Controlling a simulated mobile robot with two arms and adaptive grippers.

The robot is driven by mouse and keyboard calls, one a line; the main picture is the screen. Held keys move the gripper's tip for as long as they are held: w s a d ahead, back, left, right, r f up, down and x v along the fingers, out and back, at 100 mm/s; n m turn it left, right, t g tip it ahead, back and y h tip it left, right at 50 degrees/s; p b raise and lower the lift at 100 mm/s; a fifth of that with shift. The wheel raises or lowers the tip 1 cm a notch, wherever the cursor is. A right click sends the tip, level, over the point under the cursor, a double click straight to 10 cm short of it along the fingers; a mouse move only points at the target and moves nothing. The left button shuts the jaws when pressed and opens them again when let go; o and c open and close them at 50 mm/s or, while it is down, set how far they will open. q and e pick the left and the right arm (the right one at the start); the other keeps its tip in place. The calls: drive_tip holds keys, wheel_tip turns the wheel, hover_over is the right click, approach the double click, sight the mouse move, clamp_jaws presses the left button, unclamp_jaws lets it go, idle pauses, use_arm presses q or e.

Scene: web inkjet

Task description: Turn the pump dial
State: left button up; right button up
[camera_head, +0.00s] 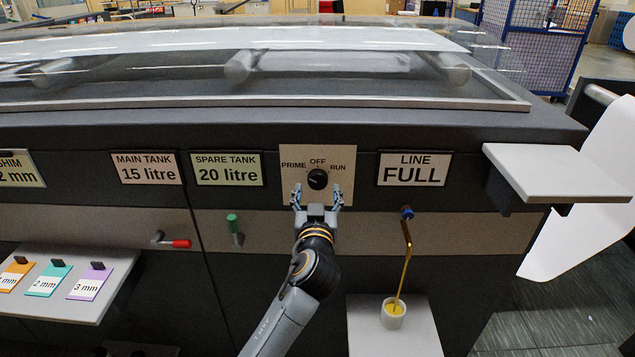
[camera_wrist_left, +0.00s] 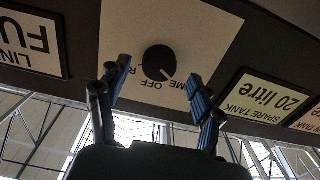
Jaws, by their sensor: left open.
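The pump dial (camera_head: 318,179) is a round black knob on a beige plate (camera_head: 343,157) marked PRIME, OFF and RUN. It also shows in the left wrist view (camera_wrist_left: 157,60), where the picture is turned over and a light mark on the knob points toward the PRIME side. My left gripper (camera_head: 317,193) is open, its two blue-tipped fingers just below and to either side of the dial. In the left wrist view the fingers (camera_wrist_left: 160,76) stand apart with the dial between and beyond their tips. No contact shows. My right gripper is not in view.
A LINE FULL sign (camera_head: 414,169) is right of the plate, a SPARE TANK sign (camera_head: 226,169) left. A green-handled lever (camera_head: 233,225) and red-handled lever (camera_head: 178,243) sit lower left. A yellow tube (camera_head: 405,265) runs into a white cup (camera_head: 393,314). A grey shelf (camera_head: 545,172) juts out right.

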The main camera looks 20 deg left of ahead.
sight(318, 180)
use_arm(q)
drive_tip(key=shift+x, duration=1.35)
drive_tip(key=shift+c, duration=0.4)
drive_tip(key=c, duration=1.1)
drive_tip(key=shift+o, duration=0.2)
drive_tip(key=m+p, duration=0.1)
drive_tip(key=m, duration=0.4)
drive_tip(key=shift+r+m+p, duration=0.1)
drive_tip(key=shift+m+p, duration=0.25)
drive_tip(key=shift+m, duration=0.05)
drive_tip(key=m+p, duration=0.2)
drive_tip(key=m, duration=0.3)
drive_tip(key=shift+s+a+m, duration=0.1)
drive_tip(key=shift+m, duration=0.3)
